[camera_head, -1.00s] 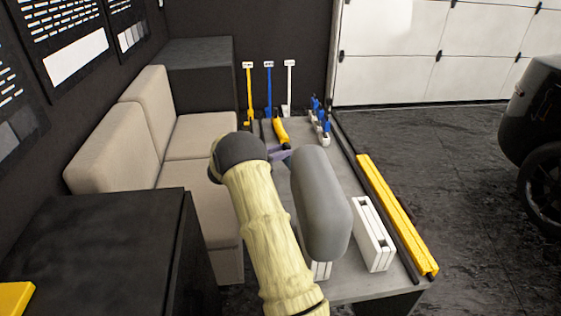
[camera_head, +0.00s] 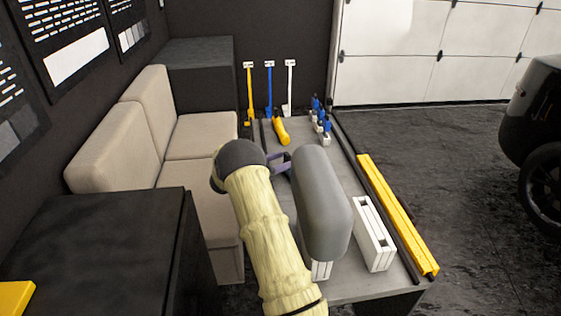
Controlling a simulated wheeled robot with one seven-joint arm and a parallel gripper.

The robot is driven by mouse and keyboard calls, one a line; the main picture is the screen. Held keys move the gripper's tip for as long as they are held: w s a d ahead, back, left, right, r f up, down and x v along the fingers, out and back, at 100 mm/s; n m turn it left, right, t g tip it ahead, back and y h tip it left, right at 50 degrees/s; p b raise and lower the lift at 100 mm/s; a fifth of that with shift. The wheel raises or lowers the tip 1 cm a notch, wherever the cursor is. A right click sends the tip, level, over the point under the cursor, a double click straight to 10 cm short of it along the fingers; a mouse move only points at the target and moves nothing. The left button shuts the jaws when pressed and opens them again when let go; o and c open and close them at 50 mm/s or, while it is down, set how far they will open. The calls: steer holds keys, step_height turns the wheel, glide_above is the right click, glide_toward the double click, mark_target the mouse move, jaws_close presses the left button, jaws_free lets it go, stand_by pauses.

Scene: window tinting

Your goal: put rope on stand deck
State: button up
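I cannot make out a rope in this view. A long grey tabletop (camera_head: 345,291), which may be the stand deck, runs from the bottom middle to the back wall. My gripper (camera_head: 279,164) shows only as a small purple-grey part over the tabletop, between the dark rounded joint and grey link of my arm. Its fingertips are mostly hidden, so I cannot tell whether it is open or holds anything. My pale yellow sleeved arm covers part of the tabletop.
A yellow tool (camera_head: 281,132) and several blue-and-white bottles (camera_head: 321,122) stand or lie at the tabletop's far end. A white slotted block (camera_head: 374,236) is near its front right. A yellow bar (camera_head: 397,212) runs along the right edge. A beige sofa (camera_head: 135,140) is left.

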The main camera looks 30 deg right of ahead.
steer(key=a+b, duration=0.1)
steer(key=a, duration=1.1)
steer(key=shift+w, duration=0.35)
steer(key=shift+r, duration=0.1)
